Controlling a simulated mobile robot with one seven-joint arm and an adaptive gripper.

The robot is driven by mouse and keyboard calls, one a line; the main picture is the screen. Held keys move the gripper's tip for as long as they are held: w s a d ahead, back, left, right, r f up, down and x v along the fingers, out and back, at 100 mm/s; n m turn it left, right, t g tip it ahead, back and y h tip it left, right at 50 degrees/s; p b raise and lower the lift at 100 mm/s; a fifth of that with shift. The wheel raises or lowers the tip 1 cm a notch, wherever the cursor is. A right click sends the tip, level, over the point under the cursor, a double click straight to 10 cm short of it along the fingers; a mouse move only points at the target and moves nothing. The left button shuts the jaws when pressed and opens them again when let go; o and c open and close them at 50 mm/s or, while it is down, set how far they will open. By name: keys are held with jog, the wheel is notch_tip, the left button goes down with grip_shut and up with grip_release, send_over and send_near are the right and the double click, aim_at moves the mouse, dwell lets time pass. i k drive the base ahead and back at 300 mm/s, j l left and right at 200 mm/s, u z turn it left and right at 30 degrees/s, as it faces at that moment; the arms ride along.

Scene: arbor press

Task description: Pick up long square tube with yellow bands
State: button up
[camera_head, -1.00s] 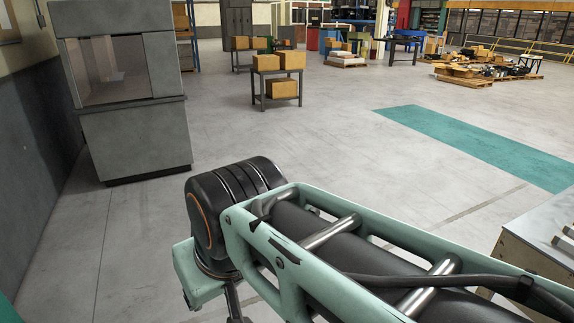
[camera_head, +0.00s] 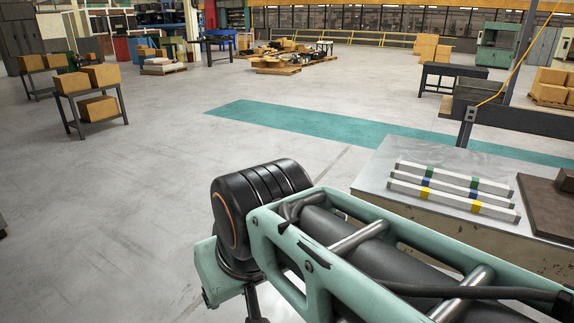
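Pale square tubes lie side by side on a metal-topped table (camera_head: 372,184) at the right of the head view. The nearest tube, with yellow bands (camera_head: 450,200), lies along the near side of the group. Behind it is a tube with blue bands (camera_head: 450,187), and behind that one with green bands (camera_head: 452,176). The yellow-banded tube looks fully visible. My arm crosses the lower middle of the view, in front of the table's near side. My gripper is not in view.
A brown block (camera_head: 547,207) sits right of the tubes on the same table. A dark beam with a post (camera_head: 466,128) stands behind it. Open floor lies left of the table, with a teal strip (camera_head: 300,122) beyond.

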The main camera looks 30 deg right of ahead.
aim_at(475, 206)
jog(key=z, duration=2.25)
jog(key=i+j+z, duration=0.25)
jog(key=i, duration=0.35)
jog(key=i+j+z, duration=0.25)
jog(key=i, duration=0.35)
jog(key=i+j+z, duration=0.25)
jog(key=i+j, duration=0.25)
jog(key=i+z, duration=0.5)
jog(key=j+u, duration=0.25)
jog(key=j, duration=0.3)
jog(key=i, duration=0.1)
